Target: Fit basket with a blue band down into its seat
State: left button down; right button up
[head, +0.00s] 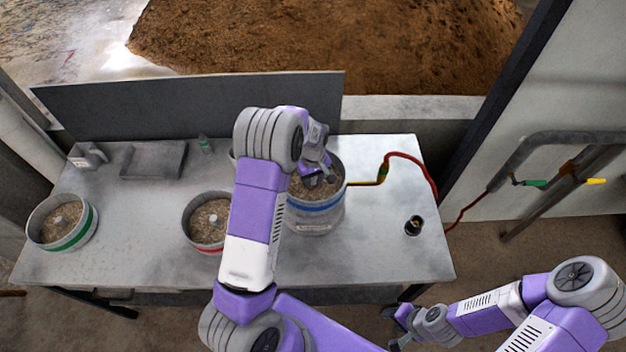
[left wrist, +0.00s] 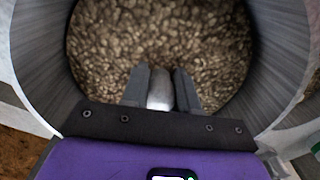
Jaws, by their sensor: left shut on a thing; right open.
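The basket with a blue band (head: 322,205) holds grain and stands at the right of the table's middle, partly hidden behind my left arm. A grey pot-like base (head: 316,222) shows under the band; I cannot tell whether the basket is fully down in it. My left gripper (head: 318,180) reaches down into the basket. In the left wrist view its fingers (left wrist: 160,88) are shut on a pale knob (left wrist: 160,95) in the middle of the grain (left wrist: 160,40). My right gripper (head: 396,328) is open and empty, low in front of the table.
A green-banded basket (head: 82,232) and a red-banded basket (head: 192,238), both with grain, stand on the grey table (head: 130,260) to the left. A red hose (head: 425,170) runs at the right, near a small black fitting (head: 413,226).

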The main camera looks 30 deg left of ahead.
pick_arm(q)
jog(key=shift+f, duration=0.1)
dwell(0.3)
jog(key=shift+f+b, duration=0.3)
jog(key=shift+b, duration=0.1)
jog(key=shift+w+f, duration=0.1)
jog(key=shift+f, duration=0.1)
dwell(0.4)
jog(key=c, duration=0.8)
grip_release()
jog(key=shift+f, duration=0.1)
notch_tip(320, 180, up, 8)
jog(key=shift+f, duration=0.1)
